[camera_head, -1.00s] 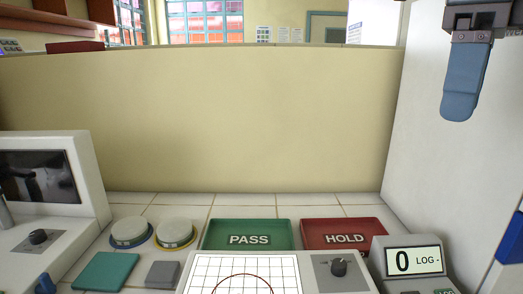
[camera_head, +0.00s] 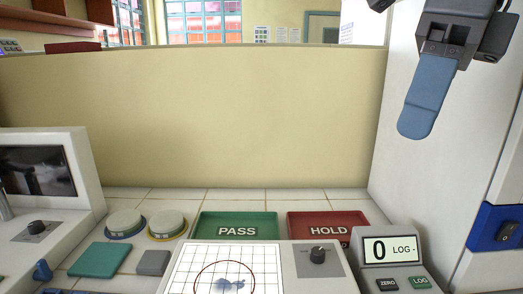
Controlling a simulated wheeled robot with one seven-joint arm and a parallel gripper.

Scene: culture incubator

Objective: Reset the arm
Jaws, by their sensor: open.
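My gripper (camera_head: 428,97) hangs at the upper right of the head view, in front of the white cabinet side. One blue finger shows, pointing down and slightly left. The other finger is hidden or out of the picture. I see nothing held at the visible finger. The gripper is high above the bench and apart from everything on it.
Below stand a green PASS tray (camera_head: 207,229), a red HOLD tray (camera_head: 357,220), two round lidded dishes (camera_head: 125,222), a gridded plate (camera_head: 184,264) with a bluish blot and a counter (camera_head: 391,250) reading 0. A cream partition (camera_head: 225,120) closes the back. The space above the bench is clear.

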